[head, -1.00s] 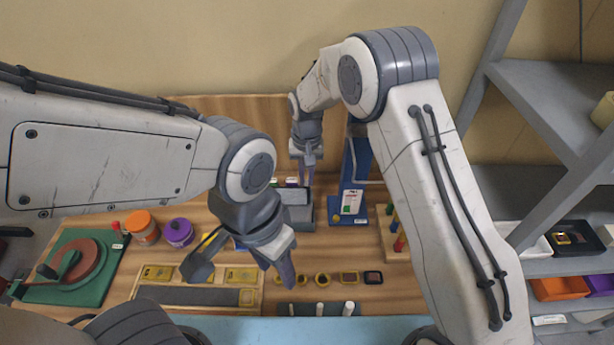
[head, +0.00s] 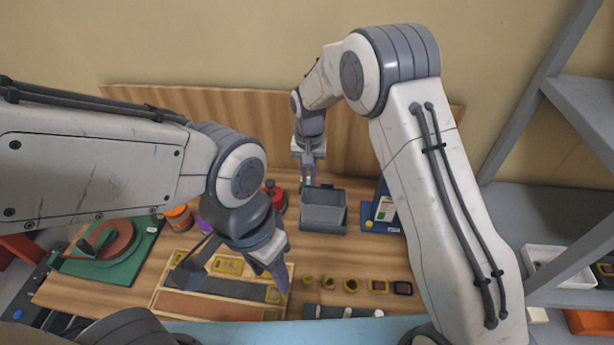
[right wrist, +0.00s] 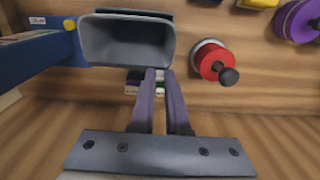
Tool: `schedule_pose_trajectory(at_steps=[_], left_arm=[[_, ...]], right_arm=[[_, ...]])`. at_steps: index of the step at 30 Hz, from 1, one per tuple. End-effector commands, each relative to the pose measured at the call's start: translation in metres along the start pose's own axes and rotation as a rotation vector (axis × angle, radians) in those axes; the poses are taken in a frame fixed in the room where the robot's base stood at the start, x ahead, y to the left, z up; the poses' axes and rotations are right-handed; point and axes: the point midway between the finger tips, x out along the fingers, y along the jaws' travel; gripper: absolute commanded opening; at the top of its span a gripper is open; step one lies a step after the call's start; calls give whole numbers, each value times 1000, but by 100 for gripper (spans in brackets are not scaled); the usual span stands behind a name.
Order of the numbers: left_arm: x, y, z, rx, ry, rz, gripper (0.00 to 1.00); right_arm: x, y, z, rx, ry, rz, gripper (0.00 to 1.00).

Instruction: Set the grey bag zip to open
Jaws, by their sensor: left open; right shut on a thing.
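The grey bag (head: 323,216) stands on the wooden bench, a box-like shape whose top looks open and hollow. In the right wrist view the grey bag (right wrist: 127,45) shows a pale rim around a grey inside. My right gripper (head: 309,182) is at its back left edge; in the wrist view its fingertips (right wrist: 159,74) meet close together at the rim. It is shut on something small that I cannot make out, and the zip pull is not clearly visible. My left gripper (head: 232,270) is open and empty over a wooden tray, well away from the bag.
A red knobbed thing (right wrist: 212,62) stands beside the bag. A blue stand (head: 381,215) is on its other side. Several small yellow pots and a wooden tray (head: 215,309) lie in front. A grey shelf (head: 530,205) stands at the right.

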Motion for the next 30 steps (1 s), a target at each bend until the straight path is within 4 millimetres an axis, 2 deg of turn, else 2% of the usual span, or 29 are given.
schedule_pose_trajectory(at_steps=[3, 4, 6, 15, 19, 30], left_arm=[[0, 0, 0, 0, 0, 0, 50], [0, 0, 0, 0, 0, 0, 50], [0, 0, 0, 0, 0, 0, 50], [0, 0, 0, 0, 0, 0, 50], [5, 0, 0, 0, 0, 0, 50], [27, -2, 1, -4, 0, 0, 50]], right_arm=[[-1, 0, 0, 0, 1, 0, 0], [-1, 0, 0, 0, 1, 0, 21], [-1, 0, 0, 0, 1, 0, 45], [-1, 1, 0, 0, 0, 0, 45], [-8, 0, -1, 0, 3, -1, 45], [-78, 0, -1, 0, 6, -3, 45]])
